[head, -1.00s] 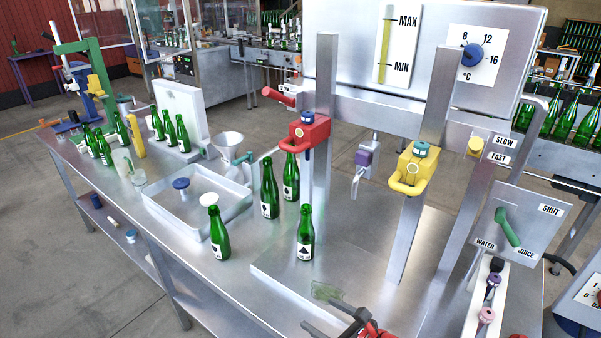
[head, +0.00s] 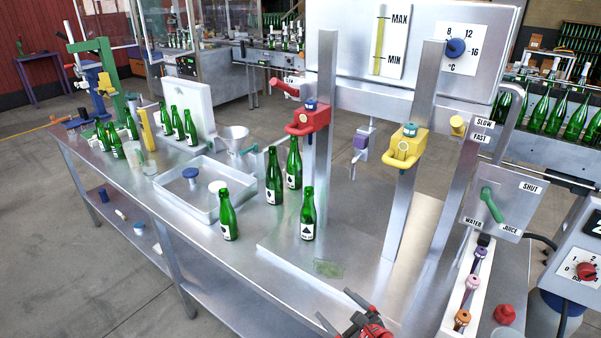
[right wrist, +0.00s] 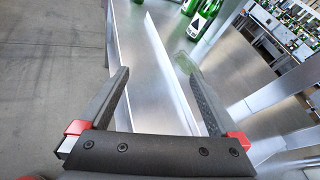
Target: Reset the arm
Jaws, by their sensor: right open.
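My right gripper (head: 337,306) is low in the head view, above the front edge of the steel bench (head: 275,232). In the right wrist view its two dark fingers (right wrist: 154,66) are wide apart with nothing between them. A pale green translucent patch (head: 328,268) lies on the bench beyond the fingertips; it also shows by the right finger in the wrist view (right wrist: 183,62). A green bottle with a spade label (head: 308,216) stands upright past the patch, apart from the gripper. My left gripper is not in view.
Other green bottles (head: 228,216) stand to the left, near a shallow steel tray (head: 182,206). A red clamp (head: 307,120) and a yellow clamp (head: 405,148) sit on uprights. A narrow white rack (head: 464,290) stands at right.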

